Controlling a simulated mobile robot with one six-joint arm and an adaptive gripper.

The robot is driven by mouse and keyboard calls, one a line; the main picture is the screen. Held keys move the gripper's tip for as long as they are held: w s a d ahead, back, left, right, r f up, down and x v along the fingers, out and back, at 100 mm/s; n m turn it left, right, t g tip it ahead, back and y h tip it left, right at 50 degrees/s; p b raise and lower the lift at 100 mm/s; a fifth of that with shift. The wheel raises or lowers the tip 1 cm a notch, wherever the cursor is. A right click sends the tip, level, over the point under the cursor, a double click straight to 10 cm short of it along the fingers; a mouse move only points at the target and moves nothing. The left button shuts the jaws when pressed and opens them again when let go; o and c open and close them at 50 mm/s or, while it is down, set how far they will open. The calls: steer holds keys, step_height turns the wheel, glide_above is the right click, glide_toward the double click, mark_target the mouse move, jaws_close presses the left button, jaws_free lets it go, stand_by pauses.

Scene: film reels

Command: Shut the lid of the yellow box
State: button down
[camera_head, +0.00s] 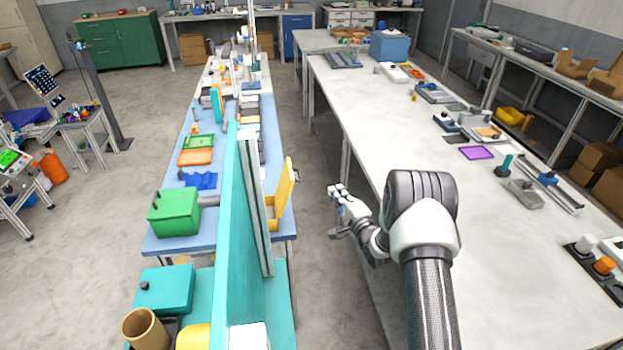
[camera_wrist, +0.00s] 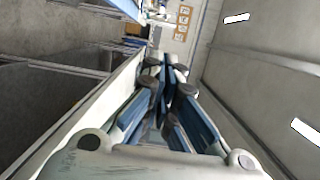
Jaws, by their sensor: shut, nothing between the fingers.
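The yellow box (camera_head: 271,213) sits at the right edge of the blue-topped bench, partly hidden behind a tall teal panel. Its yellow lid (camera_head: 286,190) stands up, open, on the box's right side. My gripper (camera_head: 338,192) is over the aisle to the right of the box, apart from the lid. It is shut and empty. In the wrist view my gripper's blue-padded fingers (camera_wrist: 168,68) come together, and the yellow box does not show there.
The tall teal panel (camera_head: 231,225) stands left of the box. A green box (camera_head: 174,212) is on the same bench. The long white table (camera_head: 400,125) lies right of the aisle, with tools and a purple tray (camera_head: 476,153). The aisle floor is clear.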

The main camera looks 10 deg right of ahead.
steer(key=w+a+f+b, duration=0.1)
steer(key=w+a+b, duration=0.1)
steer(key=w+a, duration=0.4)
steer(key=w, duration=0.3)
steer(key=shift+a+m+b, duration=0.35)
steer(key=shift+m, duration=0.05)
steer(key=shift+a+r, duration=0.1)
